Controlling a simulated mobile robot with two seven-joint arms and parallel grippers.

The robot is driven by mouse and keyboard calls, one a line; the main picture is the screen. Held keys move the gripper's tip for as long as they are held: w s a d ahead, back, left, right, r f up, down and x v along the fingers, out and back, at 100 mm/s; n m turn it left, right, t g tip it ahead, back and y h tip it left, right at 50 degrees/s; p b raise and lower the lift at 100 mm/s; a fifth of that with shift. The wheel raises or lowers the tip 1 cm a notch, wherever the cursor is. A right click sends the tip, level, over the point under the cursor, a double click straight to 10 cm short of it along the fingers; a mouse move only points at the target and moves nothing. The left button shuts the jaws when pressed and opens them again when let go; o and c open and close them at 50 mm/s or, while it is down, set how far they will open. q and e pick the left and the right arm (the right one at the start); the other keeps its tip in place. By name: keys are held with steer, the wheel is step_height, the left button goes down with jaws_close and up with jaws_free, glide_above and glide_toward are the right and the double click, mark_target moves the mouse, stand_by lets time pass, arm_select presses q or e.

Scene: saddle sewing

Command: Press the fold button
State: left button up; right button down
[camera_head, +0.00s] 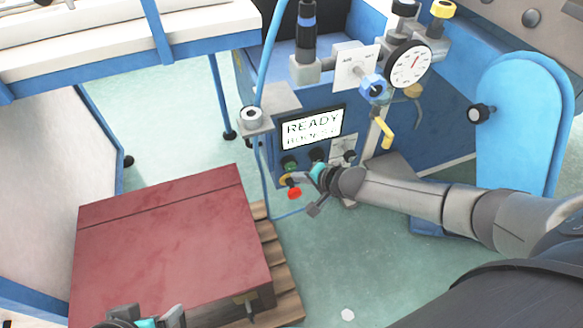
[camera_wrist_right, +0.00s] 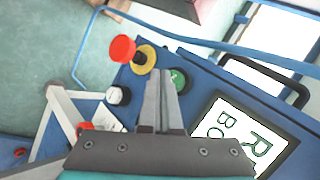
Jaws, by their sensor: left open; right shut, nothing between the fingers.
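The blue machine's control panel has a lit screen (camera_head: 311,129) reading READY, with a second line I cannot read surely. Below it are a green button (camera_head: 289,162), dark knobs (camera_head: 317,155) and a red mushroom button (camera_head: 294,193) on a yellow base. I cannot read which button is marked fold. My right gripper (camera_head: 300,178) is shut and empty at the panel. In the right wrist view its fingertips (camera_wrist_right: 161,82) overlap the edge of the green button (camera_wrist_right: 178,80); contact is unclear. The red button (camera_wrist_right: 123,49) stands beyond them. My left gripper (camera_head: 158,322) is open, partly cut off at the bottom edge.
A dark red box (camera_head: 165,245) lies on a wooden pallet (camera_head: 283,265) at the lower left. A dial gauge (camera_head: 410,64) and a yellow-handled lever (camera_head: 386,132) are above and right of the panel. A white-topped blue table (camera_head: 205,28) stands at the back left.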

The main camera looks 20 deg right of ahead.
steer(key=shift+w, duration=0.1)
stand_by(0.3)
steer(key=shift+w, duration=0.35)
